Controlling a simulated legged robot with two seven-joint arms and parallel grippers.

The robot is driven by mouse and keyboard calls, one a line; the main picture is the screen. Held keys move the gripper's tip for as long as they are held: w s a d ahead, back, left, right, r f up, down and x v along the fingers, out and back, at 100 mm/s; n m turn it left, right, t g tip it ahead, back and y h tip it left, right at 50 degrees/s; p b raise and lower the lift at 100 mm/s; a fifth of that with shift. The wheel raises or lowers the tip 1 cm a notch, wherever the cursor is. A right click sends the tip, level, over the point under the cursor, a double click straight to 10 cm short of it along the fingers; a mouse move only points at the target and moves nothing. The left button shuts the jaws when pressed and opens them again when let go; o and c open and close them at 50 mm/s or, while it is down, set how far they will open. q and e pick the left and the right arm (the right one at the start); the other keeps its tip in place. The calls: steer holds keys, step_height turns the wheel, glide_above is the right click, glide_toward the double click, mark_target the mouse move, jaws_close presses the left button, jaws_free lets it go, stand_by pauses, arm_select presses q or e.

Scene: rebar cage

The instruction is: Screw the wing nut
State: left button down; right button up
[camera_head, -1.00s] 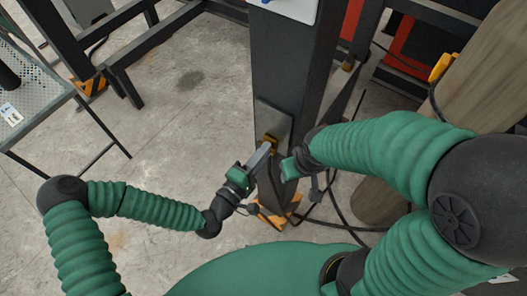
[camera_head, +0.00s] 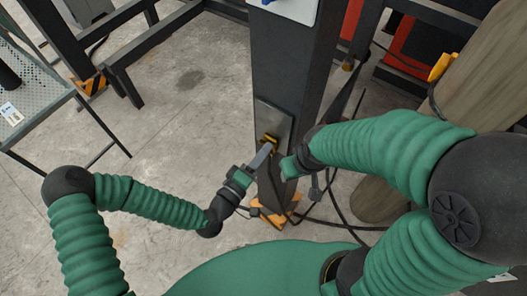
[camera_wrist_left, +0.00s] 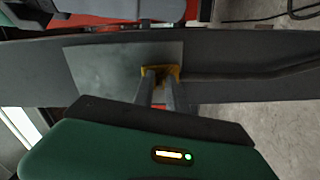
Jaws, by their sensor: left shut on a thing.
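The yellow wing nut (camera_head: 269,140) sits on a grey plate (camera_head: 281,118) fixed to the dark upright column (camera_head: 285,70). My left gripper (camera_head: 265,149) reaches it from the lower left and is shut on it. In the left wrist view the two fingers (camera_wrist_left: 157,88) end at the yellow wing nut (camera_wrist_left: 162,69), which they partly cover. The grey plate (camera_wrist_left: 100,70) shows behind it. My right gripper (camera_head: 287,167) is close beside the column's right side, below the wing nut. Its fingers are not clear, so its opening cannot be told.
A perforated metal table (camera_head: 35,95) stands at the left. Black cables (camera_head: 335,210) lie on the floor near the column's yellow-orange foot (camera_head: 268,217). A round wooden post or drum (camera_head: 480,85) stands at the right. The floor left of the column is open.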

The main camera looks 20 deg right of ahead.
arm_select(q)
steer(key=shift+s+f+m, duration=0.1)
steer(key=shift+f+m, duration=0.15)
steer(key=shift+m, duration=1.2)
steer(key=shift+f+m, duration=0.2)
steer(key=shift+m, duration=1.25)
steer(key=shift+a+m+b, duration=0.15)
steer(key=shift+m+b, duration=0.25)
steer(key=shift+m, duration=2.5)
steer(key=shift+w+m+b, duration=0.2)
steer(key=shift+m+b, duration=0.75)
steer(key=shift+m, duration=1.85)
steer(key=c, duration=1.4)
jaws_free()
steer(key=shift+o, duration=0.2)
steer(key=shift+w+r, duration=0.1)
steer(key=shift+r, duration=0.1)
